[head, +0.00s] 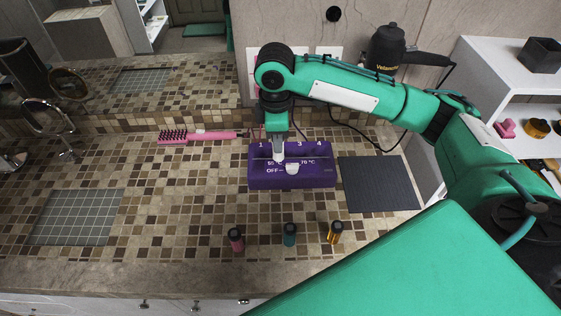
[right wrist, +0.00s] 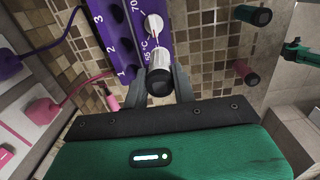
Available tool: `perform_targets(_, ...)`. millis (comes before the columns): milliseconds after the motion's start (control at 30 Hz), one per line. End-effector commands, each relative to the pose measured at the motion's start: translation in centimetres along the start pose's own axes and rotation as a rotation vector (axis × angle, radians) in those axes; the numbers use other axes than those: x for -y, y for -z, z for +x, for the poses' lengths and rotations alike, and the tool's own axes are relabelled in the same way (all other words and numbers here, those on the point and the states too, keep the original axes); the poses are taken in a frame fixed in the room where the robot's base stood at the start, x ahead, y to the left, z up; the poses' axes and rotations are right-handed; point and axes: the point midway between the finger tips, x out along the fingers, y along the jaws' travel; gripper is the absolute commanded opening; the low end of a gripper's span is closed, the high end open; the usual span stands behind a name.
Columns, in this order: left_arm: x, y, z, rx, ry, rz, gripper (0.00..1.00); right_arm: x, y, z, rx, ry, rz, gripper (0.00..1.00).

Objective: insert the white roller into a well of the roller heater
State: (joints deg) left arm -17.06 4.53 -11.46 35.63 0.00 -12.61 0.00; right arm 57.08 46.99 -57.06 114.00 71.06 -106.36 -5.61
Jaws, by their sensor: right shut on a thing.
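The purple roller heater (head: 262,180) stands on the mosaic counter, with numbers along its back edge and a white knob (head: 292,169) in front. It also shows in the right wrist view (right wrist: 125,35). My right gripper (head: 279,150) is over the heater, between the marks 1 and 3. It is shut on the white roller (right wrist: 158,66), whose dark end cap faces the wrist camera. In the head view the roller (head: 279,157) is small and partly hidden by the fingers. I cannot tell whether its lower end is inside a well. My left gripper is not in view.
Pink (head: 236,240), teal (head: 289,235) and orange (head: 335,232) rollers stand in front of the heater. A dark mat (head: 380,184) lies to its right, a pink brush (head: 190,136) behind left. A hair dryer (head: 388,48) is at the back. The counter's left front is mostly clear.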

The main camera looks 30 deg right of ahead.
Motion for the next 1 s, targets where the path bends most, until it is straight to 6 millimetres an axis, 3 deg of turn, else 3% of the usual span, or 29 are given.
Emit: perform_targets(1000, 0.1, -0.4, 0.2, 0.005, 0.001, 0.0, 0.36, -6.6, -0.7, -7.6, -0.021, 0.003, -1.284, 0.03)
